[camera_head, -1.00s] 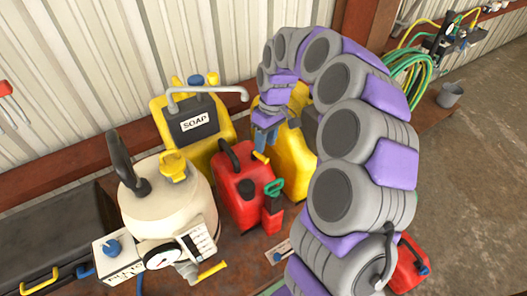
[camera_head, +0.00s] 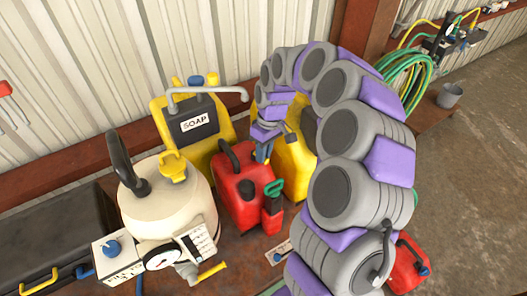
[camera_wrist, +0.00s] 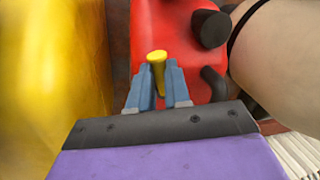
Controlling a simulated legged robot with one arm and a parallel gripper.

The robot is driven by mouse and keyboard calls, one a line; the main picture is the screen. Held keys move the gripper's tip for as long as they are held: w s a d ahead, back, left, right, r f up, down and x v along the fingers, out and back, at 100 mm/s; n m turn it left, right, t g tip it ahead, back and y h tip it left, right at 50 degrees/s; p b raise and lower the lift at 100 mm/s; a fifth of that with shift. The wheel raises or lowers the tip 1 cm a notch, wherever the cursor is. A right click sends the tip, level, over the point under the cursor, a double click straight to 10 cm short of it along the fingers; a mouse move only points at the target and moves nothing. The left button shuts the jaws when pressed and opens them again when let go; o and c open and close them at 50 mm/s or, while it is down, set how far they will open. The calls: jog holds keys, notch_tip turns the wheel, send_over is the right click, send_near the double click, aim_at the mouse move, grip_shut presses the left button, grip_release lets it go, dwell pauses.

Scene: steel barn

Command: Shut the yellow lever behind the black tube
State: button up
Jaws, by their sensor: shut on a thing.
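My gripper (camera_head: 262,150) has reached down behind the red can (camera_head: 238,190). In the wrist view, my blue fingers (camera_wrist: 160,85) are on either side of a short yellow lever (camera_wrist: 158,62) and shut on it, against the red can (camera_wrist: 172,25). A curved black tube (camera_head: 228,158) stands on the can's top, left of my gripper; a dark tube also shows in the wrist view (camera_wrist: 212,82). In the head view the held lever is mostly hidden by my fingers.
A cream tank (camera_head: 150,205) with a black handle and yellow fitting stands left. A yellow soap jug (camera_head: 200,145) is behind, a yellow can (camera_head: 297,165) close right of my gripper. Another red can (camera_head: 408,265) sits right of my arm. Little free room surrounds the gripper.

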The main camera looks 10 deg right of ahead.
grip_shut()
jog(key=shift+s+a+m, duration=0.1)
jog(key=shift+s+m, duration=0.05)
jog(key=shift+m, duration=0.45)
jog(key=shift+s+a+m+t, duration=0.1)
jog(key=shift+a+m+t, duration=0.1)
jog(key=shift+m, duration=0.4)
jog(key=shift+s+a+m+t, duration=0.1)
jog(key=shift+a+m, duration=0.05)
jog(key=shift+m, duration=0.45)
jog(key=o, duration=0.6)
grip_release()
jog(key=shift+w, duration=0.1)
jog(key=d+r, duration=0.1)
jog(key=r, duration=0.4)
jog(key=d+r, duration=0.1)
jog(key=r, duration=0.5)
jog(key=w+d+r, duration=0.1)
jog(key=r, duration=0.5)
jog(key=shift+d, duration=0.1)
